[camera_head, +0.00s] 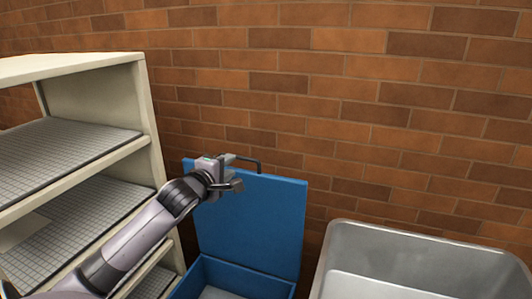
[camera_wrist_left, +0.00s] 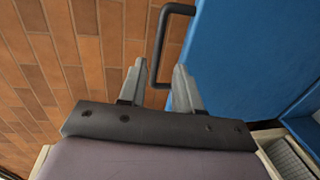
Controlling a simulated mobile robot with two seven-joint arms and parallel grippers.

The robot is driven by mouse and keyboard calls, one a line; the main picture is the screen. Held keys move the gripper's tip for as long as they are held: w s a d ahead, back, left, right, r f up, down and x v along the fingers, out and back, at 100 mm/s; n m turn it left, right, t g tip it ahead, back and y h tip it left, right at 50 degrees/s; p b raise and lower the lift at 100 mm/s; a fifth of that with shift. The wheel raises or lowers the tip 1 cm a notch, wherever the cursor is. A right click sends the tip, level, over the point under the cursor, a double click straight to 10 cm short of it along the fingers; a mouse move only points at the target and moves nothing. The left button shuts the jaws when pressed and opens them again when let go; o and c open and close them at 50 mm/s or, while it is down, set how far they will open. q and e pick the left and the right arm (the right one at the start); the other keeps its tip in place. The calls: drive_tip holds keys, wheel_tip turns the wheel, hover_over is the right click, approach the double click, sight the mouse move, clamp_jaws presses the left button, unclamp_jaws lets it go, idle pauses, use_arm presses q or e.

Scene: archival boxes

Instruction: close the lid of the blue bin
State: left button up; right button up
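The blue bin (camera_head: 243,277) stands at the bottom centre of the head view, only partly in frame. Its blue lid (camera_head: 262,222) is open and stands nearly upright in front of the brick wall. A dark handle (camera_head: 249,160) sticks up from the lid's top edge. My left gripper (camera_head: 236,172) is at this top edge, beside the handle. In the left wrist view the two fingers (camera_wrist_left: 158,80) are apart, and part of the handle (camera_wrist_left: 160,40) shows in the gap between them. The lid (camera_wrist_left: 245,60) is on the right there. My right gripper is not in view.
A cream shelf unit (camera_head: 150,120) with grey gridded shelves stands on the left, close to my left arm. A grey metal tub (camera_head: 420,255) stands right of the bin. The brick wall (camera_head: 350,100) is behind everything.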

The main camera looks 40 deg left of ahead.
sight(239, 158)
use_arm(q)
drive_tip(key=shift+w+a+r, duration=0.15)
drive_tip(key=shift+w+a, duration=0.15)
drive_tip(key=shift+w, duration=0.5)
drive_tip(key=shift+p+x, duration=0.4)
drive_tip(key=shift+x, duration=2.4)
clamp_jaws()
